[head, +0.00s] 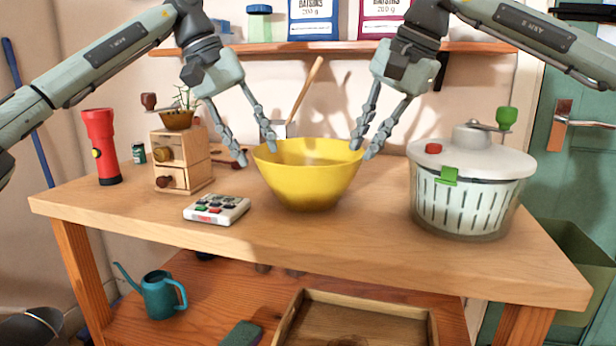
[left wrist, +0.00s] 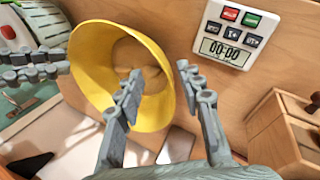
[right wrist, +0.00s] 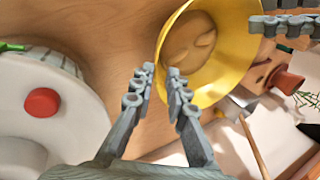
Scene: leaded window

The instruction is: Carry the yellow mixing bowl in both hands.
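The yellow mixing bowl (head: 308,190) stands upright on the wooden worktop, between my two grippers. It also shows in the left wrist view (left wrist: 95,60) and the right wrist view (right wrist: 232,62). My left gripper (head: 256,154) is open at the bowl's left rim. In the left wrist view one finger overlaps the bowl's inside and the other is outside it. My right gripper (head: 364,149) is at the right rim, its fingertips apart but closer together than the left's. In the right wrist view one fingertip overlaps the rim and the other is outside. I cannot tell whether either gripper touches the bowl.
On the worktop (head: 350,235), a timer (head: 216,209) lies front left of the bowl. A small drawer box (head: 182,160) and red torch (head: 101,148) stand further left. A salad spinner (head: 466,190) stands right. A shelf (head: 340,47) runs behind my grippers.

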